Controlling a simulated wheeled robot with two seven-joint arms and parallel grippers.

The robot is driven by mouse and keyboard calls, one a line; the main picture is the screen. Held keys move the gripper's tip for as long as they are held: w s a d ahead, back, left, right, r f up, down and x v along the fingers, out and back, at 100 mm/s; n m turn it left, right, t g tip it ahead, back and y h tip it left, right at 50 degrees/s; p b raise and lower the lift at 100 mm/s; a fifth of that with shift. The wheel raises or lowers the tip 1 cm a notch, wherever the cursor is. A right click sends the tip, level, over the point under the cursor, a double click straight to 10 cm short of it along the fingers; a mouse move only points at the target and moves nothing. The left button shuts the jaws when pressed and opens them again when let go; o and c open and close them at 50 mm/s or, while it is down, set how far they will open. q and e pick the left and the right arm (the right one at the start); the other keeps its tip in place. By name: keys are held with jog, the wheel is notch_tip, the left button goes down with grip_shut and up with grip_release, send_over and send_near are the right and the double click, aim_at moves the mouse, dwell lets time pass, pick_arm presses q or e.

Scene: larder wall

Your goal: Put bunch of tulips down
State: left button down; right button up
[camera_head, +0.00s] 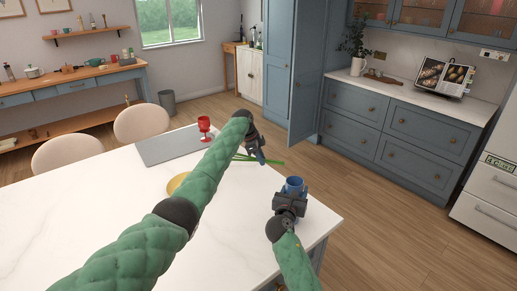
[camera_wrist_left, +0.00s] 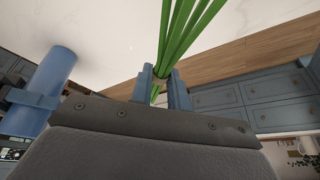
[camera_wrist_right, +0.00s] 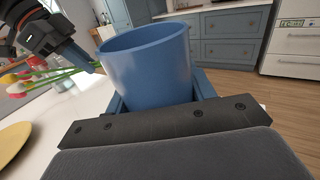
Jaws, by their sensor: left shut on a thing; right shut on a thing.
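The bunch of tulips shows as green stems (camera_head: 272,162) over the island in the head view; its red and white heads (camera_wrist_right: 18,84) show at the left of the right wrist view. My left gripper (camera_head: 261,157) is shut on the stems, seen closely in the left wrist view (camera_wrist_left: 161,84). In the head view the arm hides the heads. A blue cylindrical vase (camera_head: 294,184) is near the island's right corner, with its open rim up in the right wrist view (camera_wrist_right: 150,65). My right gripper (camera_head: 291,195) is shut around it. I cannot tell whether the vase touches the worktop.
The white island top (camera_head: 95,208) carries a grey mat (camera_head: 165,148), a red goblet (camera_head: 204,124) and a yellow plate (camera_head: 174,184), partly behind my left arm. Two chairs (camera_head: 142,121) stand along the far side. The left front of the island is clear.

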pick_arm(q)
jog(key=f, duration=0.1)
jog(key=s+f, duration=0.1)
jog(key=f, duration=0.1)
jog(key=shift+s+f, duration=0.35)
jog(key=shift+f, duration=0.05)
jog(key=n, duration=0.1)
jog(key=w+n+t, duration=0.1)
jog(key=shift+w+a+r+n, duration=0.2)
jog(key=shift+r+n, duration=0.1)
jog(key=shift+r, duration=0.1)
notch_tip(320, 180, up, 3)
jog(key=w+n+t+y, duration=0.1)
jog(key=w+n+t, duration=0.1)
jog(key=n, duration=0.4)
jog(key=n+t+y, duration=0.1)
jog(key=n+y, duration=0.1)
jog(key=n, duration=0.3)
send_near(259, 175)
jog(key=shift+x, duration=3)
jog(key=shift+s+f, duration=0.1)
jog(key=c, duration=1.8)
grip_release()
jog(key=shift+f, duration=0.1)
jog(key=o, duration=0.5)
jog(key=shift+c, duration=0.2)
jog(key=shift+a, duration=0.1)
